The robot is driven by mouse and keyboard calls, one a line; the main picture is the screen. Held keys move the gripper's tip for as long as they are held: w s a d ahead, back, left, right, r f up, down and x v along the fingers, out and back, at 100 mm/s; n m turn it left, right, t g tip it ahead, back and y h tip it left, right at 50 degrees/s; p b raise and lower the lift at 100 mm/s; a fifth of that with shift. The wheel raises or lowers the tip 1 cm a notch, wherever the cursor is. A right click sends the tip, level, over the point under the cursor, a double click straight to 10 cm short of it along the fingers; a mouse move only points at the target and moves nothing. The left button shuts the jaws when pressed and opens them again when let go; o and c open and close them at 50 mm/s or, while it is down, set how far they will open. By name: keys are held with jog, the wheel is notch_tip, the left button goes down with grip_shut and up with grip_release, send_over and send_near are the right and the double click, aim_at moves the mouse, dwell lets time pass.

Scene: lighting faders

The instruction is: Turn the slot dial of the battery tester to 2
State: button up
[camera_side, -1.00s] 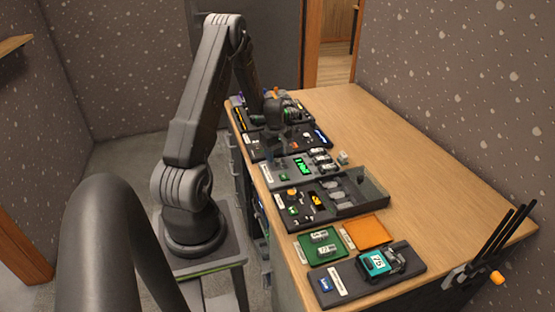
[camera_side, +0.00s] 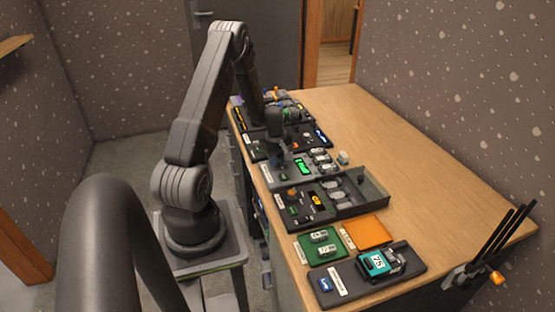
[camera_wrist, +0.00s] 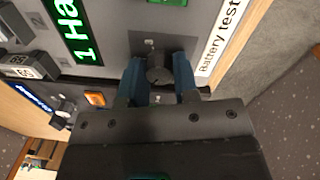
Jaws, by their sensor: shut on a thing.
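The battery tester (camera_side: 292,172) is a grey panel on the bench in the side view, with a lit green display (camera_side: 302,167). In the wrist view its label (camera_wrist: 218,36) reads "Battery test", cut off by the edge. Its display (camera_wrist: 77,26) shows "1 Ha", the rest cut off. The slot dial (camera_wrist: 159,74) is a small round dark knob on a darker plate. My gripper (camera_wrist: 160,80) has its two blue fingers on either side of this dial, shut on it. In the side view my gripper (camera_side: 274,156) hides the dial.
Battery-like cells (camera_side: 322,160) sit at the right of the tester. A dark panel with an orange knob (camera_side: 292,192) lies just nearer, and another dark panel (camera_side: 312,143) lies beyond.

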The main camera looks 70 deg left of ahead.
jog(key=shift+c, duration=0.6)
jog(key=shift+m, duration=0.3)
jog(key=m, duration=0.5)
jog(key=shift+m, duration=0.3)
jog(key=m, duration=0.5)
jog(key=shift+a+h, duration=0.1)
jog(key=shift+h, duration=0.2)
jog(key=shift+m, duration=0.4)
jog(key=o, duration=0.9)
jog(key=shift+o, duration=0.2)
